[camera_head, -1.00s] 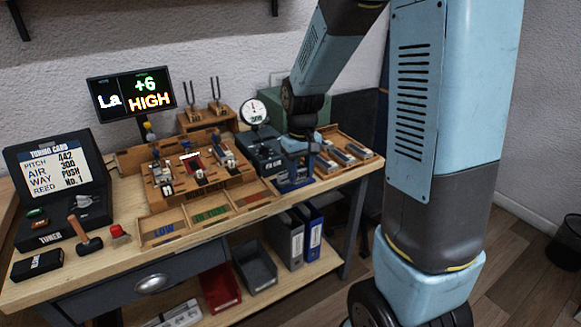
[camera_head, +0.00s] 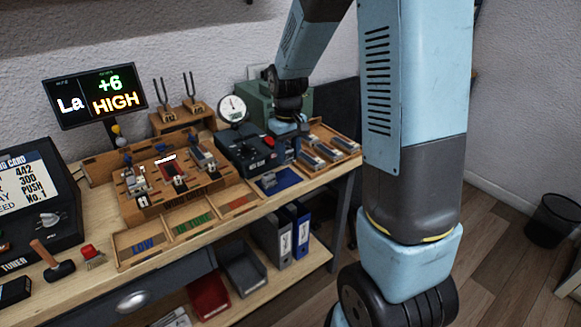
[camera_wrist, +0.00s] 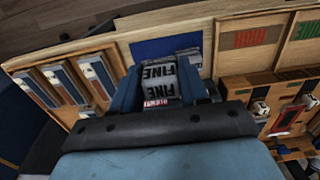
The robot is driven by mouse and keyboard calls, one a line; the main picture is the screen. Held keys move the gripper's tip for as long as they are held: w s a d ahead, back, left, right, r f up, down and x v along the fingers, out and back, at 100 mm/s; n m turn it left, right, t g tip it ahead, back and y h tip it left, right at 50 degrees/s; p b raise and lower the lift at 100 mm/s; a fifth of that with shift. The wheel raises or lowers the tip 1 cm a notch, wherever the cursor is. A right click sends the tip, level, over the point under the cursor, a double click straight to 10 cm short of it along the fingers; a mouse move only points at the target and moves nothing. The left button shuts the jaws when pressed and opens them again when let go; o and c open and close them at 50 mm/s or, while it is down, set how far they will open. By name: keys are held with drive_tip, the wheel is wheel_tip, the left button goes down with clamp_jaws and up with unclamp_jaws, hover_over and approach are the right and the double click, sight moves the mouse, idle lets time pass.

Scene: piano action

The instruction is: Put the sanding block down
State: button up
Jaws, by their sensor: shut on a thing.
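My gripper (camera_wrist: 158,88) is shut on the sanding block (camera_wrist: 158,76), a grey block with FINE lettering and a small red patch. A finger stands on either side of it in the wrist view. Beyond the block lies a blue mat (camera_wrist: 150,46) by the table's front edge. A separate grey piece (camera_wrist: 189,58) lies at the mat's right end there. In the head view my gripper (camera_head: 288,147) is at the back of the blue mat (camera_head: 287,180), and the held block cannot be made out. Whether the block touches any surface is unclear.
A wooden tray with several blocks (camera_wrist: 60,83) is left of my gripper in the wrist view. The marked bins (camera_wrist: 245,38) and the wooden piano action rack (camera_wrist: 278,90) are right. The gauge box (camera_head: 243,150) stands close by in the head view. Part of the mat is bare.

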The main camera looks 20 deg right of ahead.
drive_tip(key=w+f, duration=0.1)
drive_tip(key=f, duration=0.1)
drive_tip(key=w+d+f, duration=0.1)
drive_tip(key=w+f, duration=0.1)
drive_tip(key=w+d+f, duration=0.1)
drive_tip(key=f, duration=0.1)
drive_tip(key=shift+w, duration=0.15)
drive_tip(key=shift+a+f, duration=0.1)
drive_tip(key=shift+f, duration=1.3)
drive_tip(key=o, duration=1.1)
